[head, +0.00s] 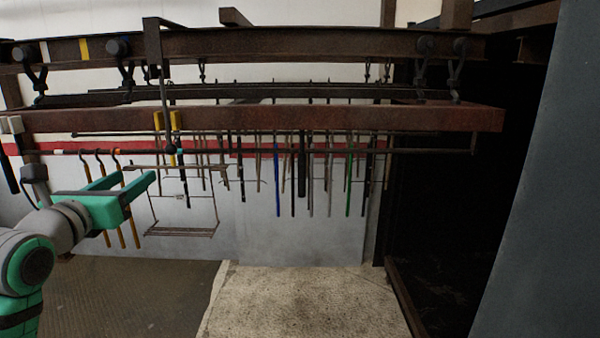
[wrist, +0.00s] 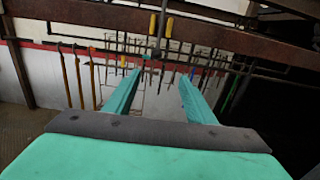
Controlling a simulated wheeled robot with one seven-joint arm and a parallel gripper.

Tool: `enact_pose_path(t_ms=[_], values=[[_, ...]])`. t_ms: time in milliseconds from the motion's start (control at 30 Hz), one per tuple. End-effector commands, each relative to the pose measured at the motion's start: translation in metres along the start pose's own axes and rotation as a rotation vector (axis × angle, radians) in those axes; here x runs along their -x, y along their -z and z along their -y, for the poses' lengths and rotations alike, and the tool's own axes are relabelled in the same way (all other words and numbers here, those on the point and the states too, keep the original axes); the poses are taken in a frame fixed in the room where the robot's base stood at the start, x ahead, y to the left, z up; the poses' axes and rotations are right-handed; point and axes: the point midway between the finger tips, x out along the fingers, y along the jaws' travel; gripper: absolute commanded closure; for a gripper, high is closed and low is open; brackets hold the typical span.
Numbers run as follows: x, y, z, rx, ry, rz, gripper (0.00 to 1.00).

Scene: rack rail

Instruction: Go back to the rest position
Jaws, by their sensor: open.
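My gripper (head: 139,187) is at the left of the head view, at the end of my green and grey arm. Its two green fingers are spread apart with nothing between them. In the wrist view the open fingers (wrist: 158,92) point toward the rack. The rack rail (head: 260,152) is a thin dark bar running across below a rusty beam. Orange-handled hooked tools (head: 132,222) hang from its left part, behind and beside my gripper. A wire hanging frame (head: 180,232) hangs just right of my fingers; I cannot tell the gap in depth.
Several thin rods, including a blue one (head: 277,180) and a green one (head: 349,180), hang along the middle. Rusty beams (head: 300,119) span overhead. A grey panel (head: 545,200) stands at the right. The floor (head: 300,300) in front is clear.

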Motion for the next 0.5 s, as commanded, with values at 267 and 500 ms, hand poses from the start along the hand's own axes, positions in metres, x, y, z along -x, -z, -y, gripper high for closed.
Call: enact_pose_path(t_ms=[267, 500], values=[[-0.01, 0.033, 0.036, 0.109, 0.116, 0.015, 0.5], [-0.014, 0.067, 0.081, 0.246, 0.251, 0.038, 0.5]])
